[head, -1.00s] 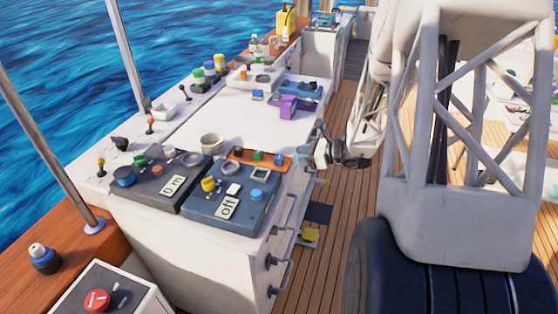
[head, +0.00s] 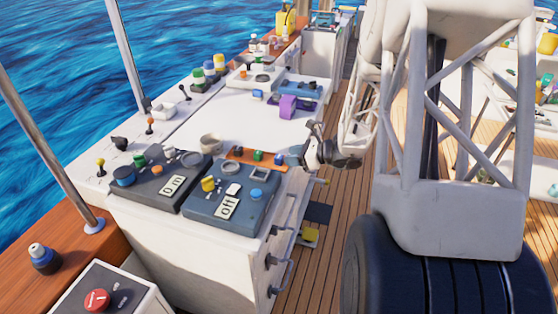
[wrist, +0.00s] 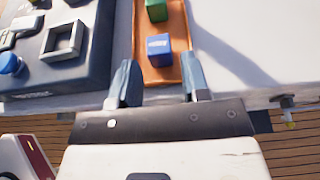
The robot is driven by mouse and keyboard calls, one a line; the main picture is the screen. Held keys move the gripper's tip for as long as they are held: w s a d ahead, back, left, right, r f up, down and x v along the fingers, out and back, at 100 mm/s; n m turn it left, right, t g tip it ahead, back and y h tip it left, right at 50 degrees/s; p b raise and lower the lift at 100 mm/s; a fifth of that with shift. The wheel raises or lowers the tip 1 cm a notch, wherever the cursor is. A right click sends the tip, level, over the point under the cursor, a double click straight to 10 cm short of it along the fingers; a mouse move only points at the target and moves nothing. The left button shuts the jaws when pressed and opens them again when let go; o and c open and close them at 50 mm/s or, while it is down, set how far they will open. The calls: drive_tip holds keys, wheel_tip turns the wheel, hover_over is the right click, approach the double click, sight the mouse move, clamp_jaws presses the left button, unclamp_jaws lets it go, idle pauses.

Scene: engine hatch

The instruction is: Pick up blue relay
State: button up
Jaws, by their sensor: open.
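The blue relay is a small blue block with a pale mark on top (wrist: 159,50). It sits at the near end of an orange tray (wrist: 174,22), and it also shows in the head view (head: 279,159). A green block (wrist: 156,10) stands behind it in the same tray. My gripper (wrist: 161,78) is open and empty. Its two blue-grey fingertips lie on either side of the tray, just short of the blue relay in the wrist view. In the head view my gripper (head: 296,156) is at the right edge of the counter, beside the tray's right end.
A dark control panel (head: 232,209) with knobs and an "off" label stands in front of the tray. A purple block (head: 288,106) and another small blue block (head: 258,95) are farther back. The counter between is clear.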

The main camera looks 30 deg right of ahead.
sight(280, 156)
drive_tip(key=shift+a, duration=0.1)
drive_tip(key=shift+x, duration=2.55)
drive_tip(key=c, duration=0.7)
drive_tip(key=shift+r, duration=0.15)
drive_tip(key=shift+r, duration=4.85)
